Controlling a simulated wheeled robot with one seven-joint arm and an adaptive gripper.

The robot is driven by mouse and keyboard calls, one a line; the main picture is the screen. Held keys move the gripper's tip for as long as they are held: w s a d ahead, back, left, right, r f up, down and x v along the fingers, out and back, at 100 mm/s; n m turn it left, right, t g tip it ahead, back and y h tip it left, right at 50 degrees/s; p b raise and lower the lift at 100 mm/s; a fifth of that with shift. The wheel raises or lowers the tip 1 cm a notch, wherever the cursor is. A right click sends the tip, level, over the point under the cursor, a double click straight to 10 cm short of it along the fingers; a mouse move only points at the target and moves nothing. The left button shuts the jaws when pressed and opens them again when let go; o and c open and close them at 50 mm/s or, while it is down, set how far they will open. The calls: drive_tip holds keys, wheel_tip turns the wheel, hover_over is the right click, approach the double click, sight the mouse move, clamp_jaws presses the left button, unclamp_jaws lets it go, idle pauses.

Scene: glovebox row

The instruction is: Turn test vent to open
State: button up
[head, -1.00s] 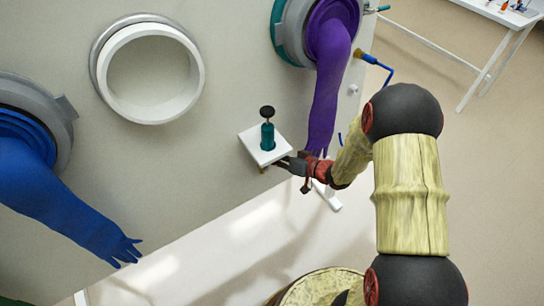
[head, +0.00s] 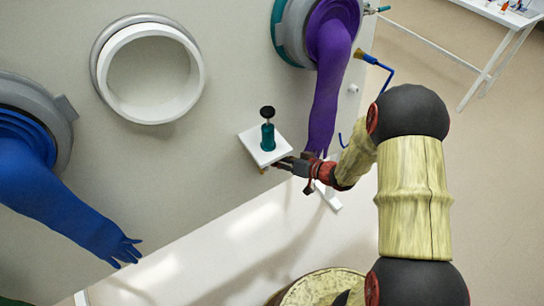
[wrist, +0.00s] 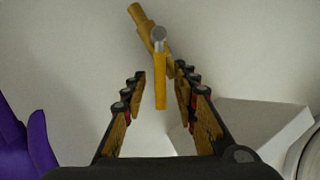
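The test vent appears to be the brass valve (wrist: 142,20) on the pale wall in the wrist view, with a flat yellow lever (wrist: 160,80) and a grey round nut at its pivot. The lever hangs down in the picture, between the fingers of my gripper (wrist: 161,88). The fingers are open on both sides of it, with visible gaps. In the head view my gripper (head: 284,163) is just under a small white shelf (head: 252,144). Only a small brass bit (head: 262,170) shows below that shelf; the rest is hidden.
A teal bottle with a black knob (head: 268,135) stands on the shelf, just above my gripper. A purple glove (head: 325,100) hangs close by; it also shows in the wrist view (wrist: 20,145). A blue glove (head: 60,200) hangs at left. A blue-handled pipe (head: 388,75) is right.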

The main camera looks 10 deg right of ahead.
drive_tip(key=v, duration=1.1)
